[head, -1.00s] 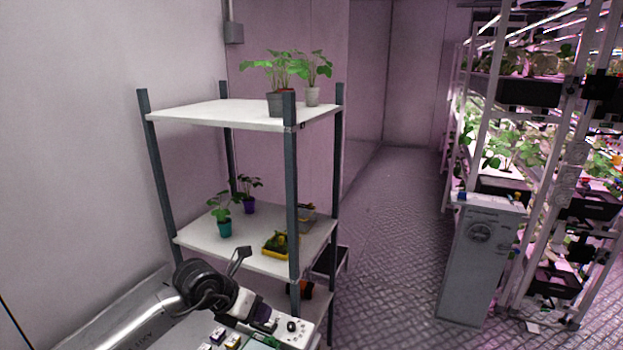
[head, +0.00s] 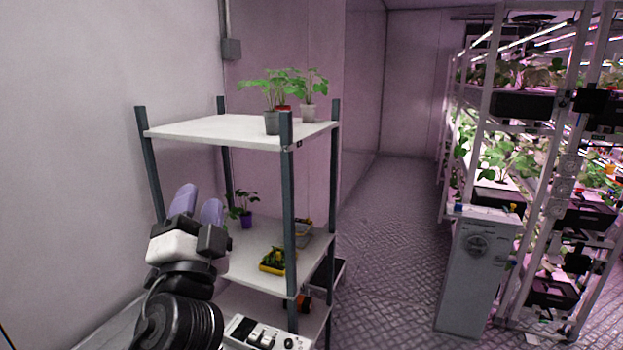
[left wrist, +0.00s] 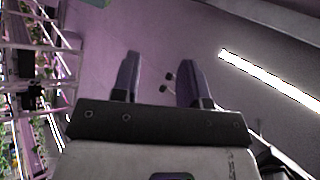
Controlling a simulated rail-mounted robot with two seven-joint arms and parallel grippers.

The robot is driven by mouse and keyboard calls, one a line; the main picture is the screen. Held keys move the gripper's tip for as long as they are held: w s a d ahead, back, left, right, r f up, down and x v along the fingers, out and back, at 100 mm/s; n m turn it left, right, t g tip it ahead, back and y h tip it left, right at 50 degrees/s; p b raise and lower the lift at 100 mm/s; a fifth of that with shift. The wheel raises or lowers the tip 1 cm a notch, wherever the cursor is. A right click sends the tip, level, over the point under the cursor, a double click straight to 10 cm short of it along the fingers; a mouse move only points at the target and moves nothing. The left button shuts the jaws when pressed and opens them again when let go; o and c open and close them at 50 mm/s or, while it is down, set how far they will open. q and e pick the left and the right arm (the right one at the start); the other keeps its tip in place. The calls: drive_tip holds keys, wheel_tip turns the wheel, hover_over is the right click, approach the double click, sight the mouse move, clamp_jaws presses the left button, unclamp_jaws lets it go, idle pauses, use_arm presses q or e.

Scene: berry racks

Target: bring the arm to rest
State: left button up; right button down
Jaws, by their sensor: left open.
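My left gripper (head: 199,207) is raised in front of the left side of the shelf rack, with its two purple-grey fingers pointing up. It is open and empty. The left wrist view also shows the gripper (left wrist: 158,82), its fingers apart with nothing between them; a wall and a bright light strip (left wrist: 270,80) lie beyond. In the head view it hides part of the middle shelf's left side. My right gripper is in neither view.
A grey cabinet (head: 470,285) and lit plant racks (head: 480,120) stand right. The aisle floor (head: 390,240) is clear.

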use_arm(q)
drive_tip(key=s+a+f+n+g+h+p, duration=0.1)
drive_tip(key=s+f+n+g+p, duration=0.2)
drive_tip(key=s+f+g+p, duration=0.4)
drive_tip(key=s+a+f+n+g+h+p, duration=0.2)
drive_tip(key=s+f+g+p, duration=0.2)
drive_tip(key=f, duration=0.6)
drive_tip(key=s+a+f+n+g+p, duration=0.1)
drive_tip(key=s+f+g+p, duration=0.4)
drive_tip(key=s, duration=0.8)
drive_tip(key=s+a+f+n+g+p, duration=0.1)
drive_tip(key=s+f+g+p, duration=0.3)
drive_tip(key=s, duration=1)
wheel_tip(320, 180, down, 6)
drive_tip(key=n+p, duration=0.1)
drive_tip(key=p, duration=0.2)
drive_tip(key=shift+a+r+g+p, duration=0.2)
drive_tip(key=shift+g+p, duration=0.2)
